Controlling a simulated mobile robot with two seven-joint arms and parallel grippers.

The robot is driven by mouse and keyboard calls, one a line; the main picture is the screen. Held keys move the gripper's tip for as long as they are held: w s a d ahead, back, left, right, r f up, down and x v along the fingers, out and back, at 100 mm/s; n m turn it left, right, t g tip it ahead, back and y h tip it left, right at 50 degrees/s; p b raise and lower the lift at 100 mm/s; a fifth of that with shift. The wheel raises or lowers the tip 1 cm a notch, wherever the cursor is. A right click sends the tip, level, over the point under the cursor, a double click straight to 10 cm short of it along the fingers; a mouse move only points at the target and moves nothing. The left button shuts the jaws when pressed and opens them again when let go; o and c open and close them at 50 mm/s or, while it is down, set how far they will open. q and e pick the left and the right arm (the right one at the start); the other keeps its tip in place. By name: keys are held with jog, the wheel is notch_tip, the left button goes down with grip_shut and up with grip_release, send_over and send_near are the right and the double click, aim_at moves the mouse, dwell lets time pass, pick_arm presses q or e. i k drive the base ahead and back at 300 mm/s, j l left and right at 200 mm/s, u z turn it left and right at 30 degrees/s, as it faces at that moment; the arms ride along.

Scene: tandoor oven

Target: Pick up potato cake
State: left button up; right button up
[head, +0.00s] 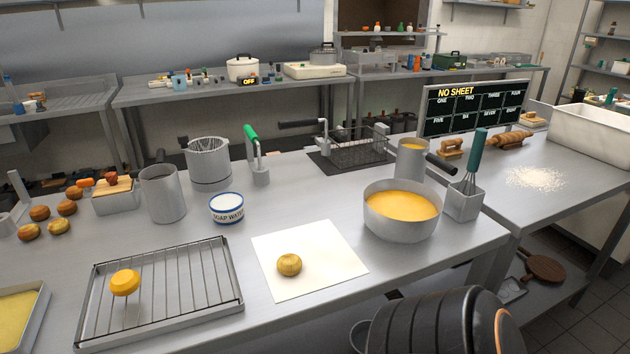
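A round, golden-brown cake (289,265), which looks like a potato cake, lies on a white square sheet (322,240) at the front middle of the steel table. A smoother orange-yellow cake (125,283) sits on the wire rack (205,262) at the front left. Several similar brown round pieces (40,213) lie at the far left edge of the table; I cannot tell which of these are potato cakes. Neither of my grippers shows in the head view.
A pot of yellow batter (401,210) and a whisk holder (463,201) stand right of the sheet. A soap water bowl (227,208) and steel cans (162,194) stand behind it. A yellow-filled tray (20,312) is at front left. Bare table surrounds the sheet.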

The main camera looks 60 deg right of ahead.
aim_at(289, 265)
jog(key=z, duration=0.5)
jog(key=j+z, duration=0.15)
jog(key=z, duration=0.3)
jog(key=j+z, duration=0.1)
jog(key=z, duration=0.4)
jog(key=i+j, duration=0.05)
